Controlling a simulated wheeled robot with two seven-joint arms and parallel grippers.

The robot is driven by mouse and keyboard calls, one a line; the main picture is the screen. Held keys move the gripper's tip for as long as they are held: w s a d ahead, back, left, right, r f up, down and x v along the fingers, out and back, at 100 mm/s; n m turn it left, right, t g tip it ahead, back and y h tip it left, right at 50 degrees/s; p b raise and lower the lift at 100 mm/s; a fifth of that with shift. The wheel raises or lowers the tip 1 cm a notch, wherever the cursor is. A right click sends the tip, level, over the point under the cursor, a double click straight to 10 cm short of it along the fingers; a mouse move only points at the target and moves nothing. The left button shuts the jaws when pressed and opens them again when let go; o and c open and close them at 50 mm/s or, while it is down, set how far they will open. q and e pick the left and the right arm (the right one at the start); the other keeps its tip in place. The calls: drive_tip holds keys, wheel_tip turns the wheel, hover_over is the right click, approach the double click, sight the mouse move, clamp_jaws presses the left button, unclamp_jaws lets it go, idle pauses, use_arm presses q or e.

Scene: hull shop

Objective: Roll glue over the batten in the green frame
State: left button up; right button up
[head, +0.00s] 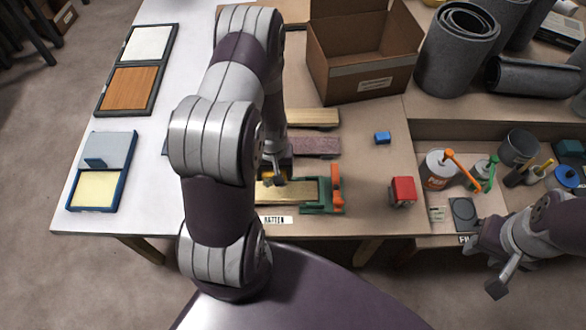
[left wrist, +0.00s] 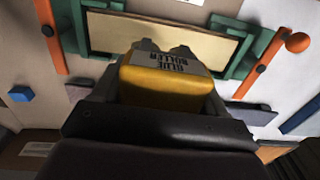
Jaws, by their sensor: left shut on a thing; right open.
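The batten (head: 297,190) is a pale wooden strip lying in the green frame (head: 318,209), behind the BATTEN label. It also shows in the left wrist view (left wrist: 180,43), between the green end pieces (left wrist: 239,47). My left gripper (head: 273,176) is over the frame, shut on the yellow glue roller (left wrist: 165,80), whose label reads GLUE ROLLER. The roller points at the batten; its underside is hidden, so I cannot tell whether it touches. My left arm hides the frame's left end in the head view. My right gripper (head: 486,265) is open and empty at the lower right.
Other strips (head: 314,146) lie behind the frame. A red block (head: 402,191) and a blue block (head: 382,137) are to the right. An open cardboard box (head: 362,65) stands behind. Cans and tools fill the right tray (head: 440,134).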

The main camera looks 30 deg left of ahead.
use_arm(q)
drive_tip(key=s+a, duration=0.5)
drive_tip(key=a, duration=0.4)
drive_tip(key=shift+s+a+f, duration=0.2)
drive_tip(key=shift+s+a, duration=0.05)
drive_tip(key=shift+s, duration=0.15)
